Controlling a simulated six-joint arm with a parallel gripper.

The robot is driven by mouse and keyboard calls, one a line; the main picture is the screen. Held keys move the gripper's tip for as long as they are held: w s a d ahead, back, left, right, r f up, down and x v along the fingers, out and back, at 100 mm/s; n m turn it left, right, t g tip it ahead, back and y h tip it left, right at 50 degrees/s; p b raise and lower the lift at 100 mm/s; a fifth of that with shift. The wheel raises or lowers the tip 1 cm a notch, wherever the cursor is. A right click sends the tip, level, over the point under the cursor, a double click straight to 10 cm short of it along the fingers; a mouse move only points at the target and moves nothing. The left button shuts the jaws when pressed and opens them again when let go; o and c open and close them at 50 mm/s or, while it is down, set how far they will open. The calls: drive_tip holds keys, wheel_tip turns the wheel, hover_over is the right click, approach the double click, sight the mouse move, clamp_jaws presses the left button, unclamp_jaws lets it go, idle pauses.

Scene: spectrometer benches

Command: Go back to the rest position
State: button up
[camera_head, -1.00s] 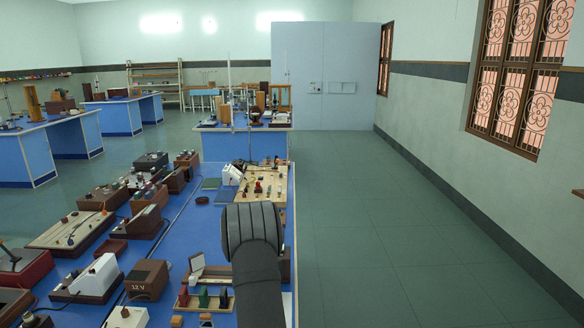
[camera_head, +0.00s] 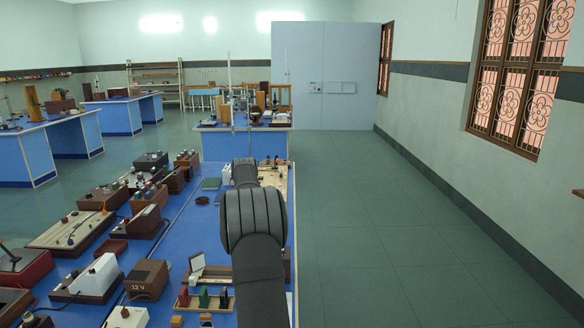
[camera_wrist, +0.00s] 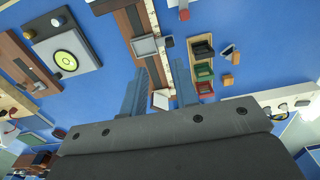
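My gripper (camera_wrist: 162,85) shows in the wrist view with its two fingers apart and nothing held between them. Bench items show beyond the gap, including a wooden strip and a small white piece (camera_wrist: 160,99). In the head view my dark arm rises over the right part of the near blue bench (camera_head: 180,222), and my gripper cannot be made out there.
A rack with black, green and red pieces (camera_wrist: 204,70) lies beside the fingers in the wrist view. Boxes and instruments, including a brown 12 V box (camera_head: 147,278), crowd the bench's left. The floor (camera_head: 370,220) on the right is clear.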

drive_tip(key=w+f, duration=0.3)
drive_tip(key=f, duration=0.2)
drive_tip(key=shift+w+f, duration=0.3)
drive_tip(key=shift+w, duration=0.05)
drive_tip(key=shift+d, duration=0.1)
idle(1.3)
drive_tip(key=s+r, duration=0.5)
drive_tip(key=r, duration=0.1)
wheel_tip(320, 180, down, 8)
idle(0.6)
